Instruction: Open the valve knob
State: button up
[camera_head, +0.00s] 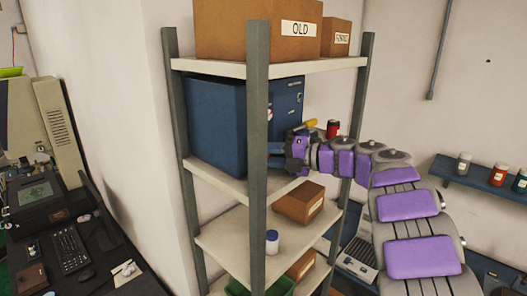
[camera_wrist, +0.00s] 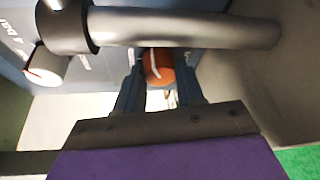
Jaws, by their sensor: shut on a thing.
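The valve knob (camera_wrist: 158,66) is round and orange-red with a pale line on its face. In the wrist view it sits between the two dark blue fingers of my gripper (camera_wrist: 158,88), which is shut on it. A grey pipe partly hides the knob's top. In the head view my gripper (camera_head: 279,149) reaches in from the right to the front of a blue cabinet (camera_head: 215,120) on the shelf. The knob cannot be made out there.
A grey pipe (camera_wrist: 185,27) crosses close above the fingers, with a round white gauge (camera_wrist: 44,72) at left. Grey shelf posts (camera_head: 257,150) stand close to the arm. Brown boxes (camera_head: 299,203) and a white jar (camera_head: 272,242) sit on lower shelves.

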jog(key=shift+d+f+m+y, duration=0.15)
jog(key=shift+m+y, duration=0.25)
jog(key=shift+m, duration=0.5)
jog(key=shift+d+f+m+y, duration=0.15)
jog(key=shift+m+y, duration=0.25)
jog(key=shift+m, duration=0.5)
jog(key=shift+f, duration=0.15)
jog(key=o, duration=1)
jog(key=shift+w+d, duration=0.15)
jog(key=shift+d, duration=0.2)
jog(key=shift+r, duration=0.25)
jog(key=shift+s+d, duration=0.1)
jog(key=shift+s, duration=0.1)
jog(key=b+v, duration=0.3)
jog(key=v, duration=1.4)
jog(key=shift+w+f+b, duration=0.1)
jog(key=shift+w+b, duration=0.05)
jog(key=shift+b, duration=0.2)
